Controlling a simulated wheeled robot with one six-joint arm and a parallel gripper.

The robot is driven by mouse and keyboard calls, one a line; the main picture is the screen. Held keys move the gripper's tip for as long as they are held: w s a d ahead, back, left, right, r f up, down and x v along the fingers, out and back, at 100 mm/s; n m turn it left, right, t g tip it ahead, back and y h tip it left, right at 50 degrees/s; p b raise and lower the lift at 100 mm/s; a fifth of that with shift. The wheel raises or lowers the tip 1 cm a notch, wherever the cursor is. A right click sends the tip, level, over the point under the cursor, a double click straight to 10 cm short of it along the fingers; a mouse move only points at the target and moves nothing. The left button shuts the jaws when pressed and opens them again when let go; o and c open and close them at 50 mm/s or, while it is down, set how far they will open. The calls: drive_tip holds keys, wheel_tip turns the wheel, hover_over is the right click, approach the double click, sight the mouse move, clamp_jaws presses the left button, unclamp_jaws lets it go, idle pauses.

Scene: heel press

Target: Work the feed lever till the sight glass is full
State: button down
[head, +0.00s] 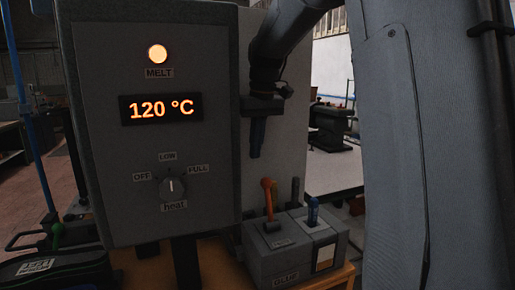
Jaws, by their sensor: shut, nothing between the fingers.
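My gripper (256,152) points down at the upper middle of the head view. Its fingers are together and empty. Below it is a grey box with a GLUE label (285,281) on its front. An orange-handled lever (268,197) stands up from the box's left part, a little below and to the right of my fingertips in the picture, apart from them. The small plate at its foot is too blurred to read. A blue-handled part (313,211) stands on the right part. A small pale window (324,258) on the box front may be the sight glass; its level is unclear.
A large grey control cabinet (150,215) fills the left, with a lit MELT lamp (157,54), a display (161,109) reading 120 °C and a heat knob (172,187) pointing up towards LOW. A dark grey rod (295,191) stands behind the box. A bench (335,172) lies beyond.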

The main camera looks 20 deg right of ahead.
wheel_tip(320, 180, down, 7)
drive_tip(key=s+p, duration=0.2)
drive_tip(key=p, duration=0.1)
drive_tip(key=shift+s+d+r, duration=0.2)
drive_tip(key=shift+s, duration=0.2)
